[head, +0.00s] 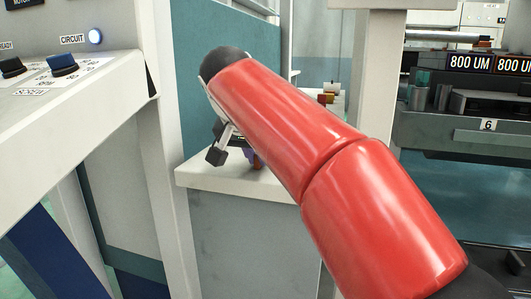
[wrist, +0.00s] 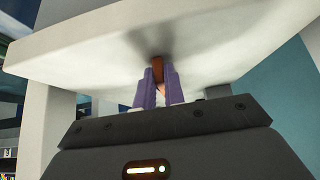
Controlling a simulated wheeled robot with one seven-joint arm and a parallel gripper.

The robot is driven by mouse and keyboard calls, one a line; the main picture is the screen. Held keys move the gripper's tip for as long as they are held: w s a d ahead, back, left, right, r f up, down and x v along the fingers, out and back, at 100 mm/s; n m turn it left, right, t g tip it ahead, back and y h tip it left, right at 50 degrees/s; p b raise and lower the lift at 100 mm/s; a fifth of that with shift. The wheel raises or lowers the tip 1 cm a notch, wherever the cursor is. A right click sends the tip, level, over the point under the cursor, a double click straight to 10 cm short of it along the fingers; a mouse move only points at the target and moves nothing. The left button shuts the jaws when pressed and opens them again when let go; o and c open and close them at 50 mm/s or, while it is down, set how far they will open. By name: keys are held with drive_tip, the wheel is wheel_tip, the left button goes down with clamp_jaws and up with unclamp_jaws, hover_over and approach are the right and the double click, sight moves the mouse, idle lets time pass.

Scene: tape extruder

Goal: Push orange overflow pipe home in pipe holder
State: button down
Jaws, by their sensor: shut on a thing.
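My gripper (wrist: 159,76) has purple fingers and is shut on a small orange-brown piece, which I take to be the orange overflow pipe (wrist: 157,65). The piece shows between and just beyond the fingertips, against the pale slab. I cannot tell whether it touches the slab or how deep it sits. In the head view my gripper (head: 254,160) is small and partly hidden behind my red arm, close over the pale ledge. The pipe is not clear there. I cannot make out the pipe holder in either view.
The pale ledge (head: 225,182) tops a grey cabinet. Left of it stands a white control panel (head: 60,90) with dark knobs and a lit "CIRCUIT" lamp (head: 96,36). Small red and yellow parts (head: 326,98) lie behind my arm. A dark rack (head: 470,130) is at right.

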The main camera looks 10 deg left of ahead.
drive_tip(key=shift+r, duration=0.1)
drive_tip(key=shift+r+p, duration=3)
drive_tip(key=shift+p, duration=0.2)
